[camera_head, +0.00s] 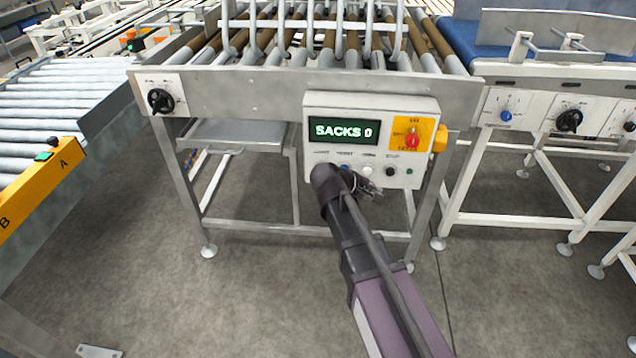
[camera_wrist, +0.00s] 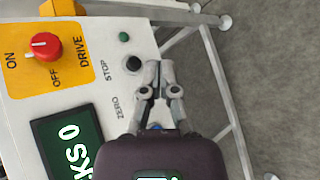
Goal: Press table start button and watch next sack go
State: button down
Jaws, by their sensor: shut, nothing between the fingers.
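The table's control box (camera_head: 316,108) hangs on the front of the roller table (camera_head: 250,92). Its lit display (camera_head: 343,130) reads "SACKS 0". A red knob (camera_head: 411,141) sits on an orange DRIVE plate marked ON and OFF. A black button (camera_head: 390,171) by the STOP label and a small green one (camera_wrist: 124,37) stay visible. My gripper (camera_head: 372,186) is at the lower button row, its fingers (camera_wrist: 158,68) shut and empty just beside the black button (camera_wrist: 133,64). My gripper and wrist hide part of the row. I cannot tell whether the fingertips touch the box, nor which button is start.
A yellow rail (camera_head: 40,185) marked A and B, with a green button (camera_head: 43,156), runs at the left beside a roller conveyor (camera_head: 50,100). A blue belt conveyor (camera_head: 462,38) with knobs stands at the right. No sack is visible. The grey floor in front is largely clear.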

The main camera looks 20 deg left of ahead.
jog(key=s+a+f+n+t+b, duration=0.1)
jog(key=a+f+n+t+b, duration=0.1)
jog(key=a+b, duration=0.3)
jog(key=a+f+n+t+b, duration=0.3)
jog(key=a+f+b, duration=0.1)
jog(key=a, duration=0.7)
jog(key=shift+s+a+b, duration=0.35)
jog(key=shift+s+b, duration=0.05)
jog(key=shift+b, duration=0.4)
jog(key=shift+w, duration=0.1)
jog(key=w+a, duration=0.2)
jog(key=w, duration=0.6)
jog(key=shift+w, duration=0.2)
jog(key=shift+w, duration=0.15)
dwell(0.4)
jog(key=shift+w+a, duration=0.1)
jog(key=shift+w, duration=0.25)
